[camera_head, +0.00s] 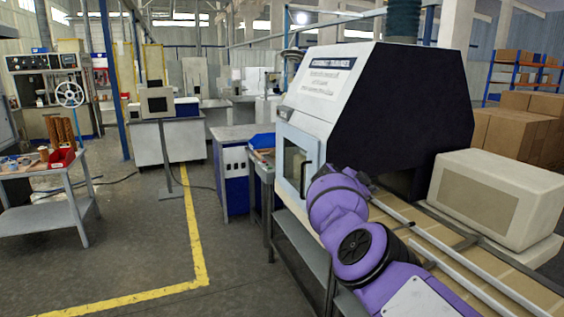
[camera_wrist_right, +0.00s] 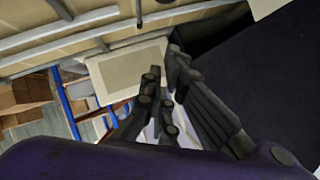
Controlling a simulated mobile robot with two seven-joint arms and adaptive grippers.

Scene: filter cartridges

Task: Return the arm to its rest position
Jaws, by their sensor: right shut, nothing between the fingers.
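My purple right arm (camera_head: 345,215) reaches up from the bottom right in the head view, in front of the dark-sided machine (camera_head: 410,100) and beside the conveyor (camera_head: 490,287). Its gripper is mostly hidden behind the wrist there. In the right wrist view, the dark fingers of my right gripper (camera_wrist_right: 166,78) are close together, shut with nothing held. A pale box-shaped housing (camera_wrist_right: 128,72) shows beyond the fingertips. My left gripper is in neither view. I cannot make out any filter cartridge.
The cream housing (camera_head: 500,197) sits over the conveyor at right. Cardboard boxes (camera_head: 510,130) are stacked behind it.

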